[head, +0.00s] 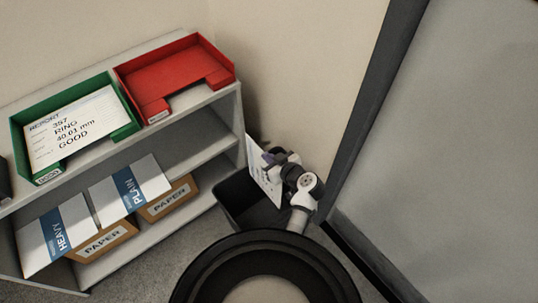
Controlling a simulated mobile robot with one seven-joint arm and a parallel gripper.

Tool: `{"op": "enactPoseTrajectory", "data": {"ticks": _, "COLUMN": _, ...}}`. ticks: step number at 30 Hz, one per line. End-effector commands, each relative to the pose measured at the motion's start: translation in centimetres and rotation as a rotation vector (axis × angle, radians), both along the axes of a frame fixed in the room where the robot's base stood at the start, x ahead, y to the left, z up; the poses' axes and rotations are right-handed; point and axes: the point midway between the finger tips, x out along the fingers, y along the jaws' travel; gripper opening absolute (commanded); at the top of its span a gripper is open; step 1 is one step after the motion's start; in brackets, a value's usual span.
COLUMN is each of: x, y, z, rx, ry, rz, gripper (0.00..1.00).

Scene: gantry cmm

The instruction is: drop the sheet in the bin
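The white sheet (262,172) with dark print hangs upright at my gripper (268,159), which pinches its upper part. The fingers are small and partly hidden by the wrist. The sheet's lower end is over the dark bin (229,197), near its back; whether it dips below the rim I cannot tell. The bin stands on the floor right of the shelf, and my arm covers part of its right side.
A grey shelf unit (207,110) stands left, with a green tray (122,101) holding a report sheet (75,126), and an empty red tray (176,72). Paper packs (131,187) and boxes (166,200) lie below. A dark-framed grey panel (450,130) closes off the right.

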Motion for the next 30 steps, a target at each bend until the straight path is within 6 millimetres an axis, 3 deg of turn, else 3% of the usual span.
{"op": "enactPoseTrajectory", "data": {"ticks": 1, "x": 0.0, "y": 0.0, "z": -1.2, "rx": 0.0, "ry": 0.0, "rz": 0.0, "gripper": 0.0}}
{"op": "enactPoseTrajectory", "data": {"ticks": 15, "x": 0.0, "y": 0.0, "z": -6.5, "rx": -0.001, "ry": -0.002, "rz": 0.001, "gripper": 0.0}}
{"op": "enactPoseTrajectory", "data": {"ticks": 21, "x": 0.0, "y": 0.0, "z": -7.8, "rx": -0.001, "ry": -0.002, "rz": 0.001, "gripper": 0.0}}
{"op": "enactPoseTrajectory", "data": {"ticks": 30, "x": 0.0, "y": 0.0, "z": -8.0, "rx": 0.0, "ry": -0.001, "rz": 0.0, "gripper": 0.0}}
